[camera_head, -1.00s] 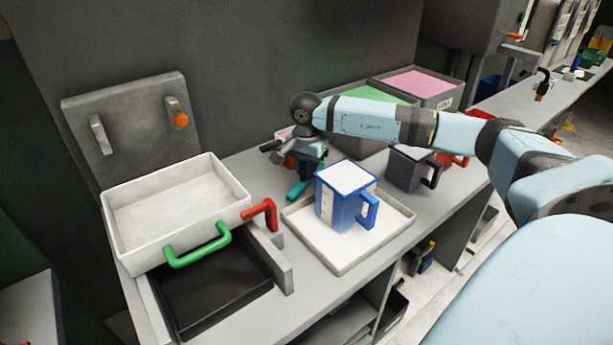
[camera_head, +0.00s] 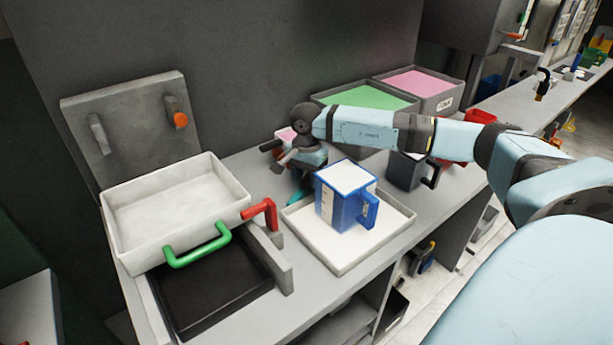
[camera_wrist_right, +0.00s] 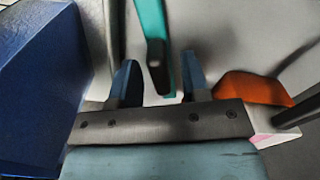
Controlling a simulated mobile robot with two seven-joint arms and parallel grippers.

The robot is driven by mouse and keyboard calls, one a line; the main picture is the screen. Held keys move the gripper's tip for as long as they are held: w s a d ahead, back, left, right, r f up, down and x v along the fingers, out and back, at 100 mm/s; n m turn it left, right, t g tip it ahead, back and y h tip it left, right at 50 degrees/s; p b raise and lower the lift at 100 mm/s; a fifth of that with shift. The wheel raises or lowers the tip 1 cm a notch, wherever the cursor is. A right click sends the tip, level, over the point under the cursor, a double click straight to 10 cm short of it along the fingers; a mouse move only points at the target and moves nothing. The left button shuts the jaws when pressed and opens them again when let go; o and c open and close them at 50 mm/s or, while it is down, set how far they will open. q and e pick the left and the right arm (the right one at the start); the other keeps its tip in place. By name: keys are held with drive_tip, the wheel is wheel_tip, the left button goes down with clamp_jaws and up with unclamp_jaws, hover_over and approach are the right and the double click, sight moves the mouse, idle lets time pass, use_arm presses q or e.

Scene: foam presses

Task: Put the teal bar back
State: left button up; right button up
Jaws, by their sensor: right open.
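The teal bar (camera_head: 295,197) shows as a small piece on the counter beside the tray with the blue jug, mostly hidden by my right gripper (camera_head: 300,175) in the head view. In the right wrist view the teal bar (camera_wrist_right: 152,22) comes down from the top edge, with a dark part (camera_wrist_right: 157,62) between the two blue fingertips of my right gripper (camera_wrist_right: 160,78). The fingers are apart, one on each side, with gaps visible. My left gripper is in neither view.
A blue jug (camera_head: 335,205) stands in a white tray (camera_head: 345,258) close to my right gripper. An orange thing (camera_wrist_right: 252,88) lies beside the right finger. A white bin (camera_head: 165,205), a red handle (camera_head: 262,212) and a grey jug (camera_head: 403,172) are around.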

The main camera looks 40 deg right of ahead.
sight(307, 175)
wheel_tip(307, 175, up, 12)
drive_tip(key=shift+r, duration=0.15)
idle(0.7)
